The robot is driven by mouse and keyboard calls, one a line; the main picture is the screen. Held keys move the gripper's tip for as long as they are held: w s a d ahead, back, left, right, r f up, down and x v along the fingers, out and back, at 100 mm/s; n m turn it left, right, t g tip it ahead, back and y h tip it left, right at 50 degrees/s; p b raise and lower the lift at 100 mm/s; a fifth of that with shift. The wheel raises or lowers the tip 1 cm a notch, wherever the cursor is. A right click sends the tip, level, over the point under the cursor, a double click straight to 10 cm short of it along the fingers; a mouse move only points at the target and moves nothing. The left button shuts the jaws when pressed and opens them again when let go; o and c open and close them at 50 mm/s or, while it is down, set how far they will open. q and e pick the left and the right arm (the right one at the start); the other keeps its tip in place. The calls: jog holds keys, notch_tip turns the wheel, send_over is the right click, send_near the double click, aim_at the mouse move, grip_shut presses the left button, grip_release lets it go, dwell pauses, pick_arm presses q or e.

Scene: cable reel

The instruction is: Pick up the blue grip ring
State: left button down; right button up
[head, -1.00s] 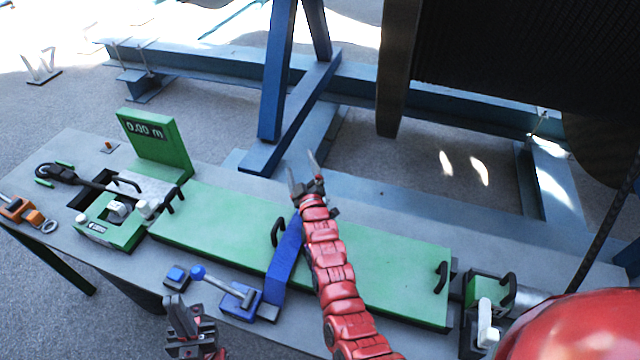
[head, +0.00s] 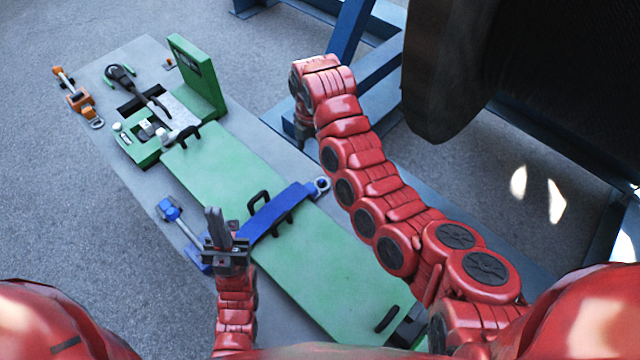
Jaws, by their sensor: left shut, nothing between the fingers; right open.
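A small grey-blue ring (head: 320,185) shows at the far right end of a blue strap-like piece (head: 275,212), which lies across the green bench top; I take it as the blue grip ring. My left gripper (head: 213,220) is shut and empty, its fingers together beside the strap's near end, apart from the ring. My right gripper (head: 303,138) points down past the far edge of the bench, beyond the ring and above it in the picture. It is open, but its fingers are small and partly hidden by the red arm.
A blue lever clamp (head: 170,210) sits on the near bench edge. Black handles (head: 258,198) stand up from the green plate (head: 225,180). An orange clamp with a ring (head: 75,98) is at the far left. A large dark reel (head: 440,80) and blue frame stand behind.

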jog(key=b, duration=0.4)
send_near(315, 182)
jog(key=s, duration=0.2)
jog(key=shift+s+a, duration=0.2)
jog(key=shift+s, duration=0.2)
jog(key=shift+f+p, duration=0.4)
jog(key=shift+p, duration=0.1)
jog(key=shift+f, duration=0.4)
jog(key=shift+f+p, duration=0.35)
jog(key=shift+p, duration=0.1)
notch_tip(315, 182, down, 3)
jog(key=shift+d+f+p, duration=0.1)
jog(key=shift+d+p, duration=0.05)
jog(key=shift+p, duration=0.6)
jog(key=shift+f, duration=0.75)
grip_shut()
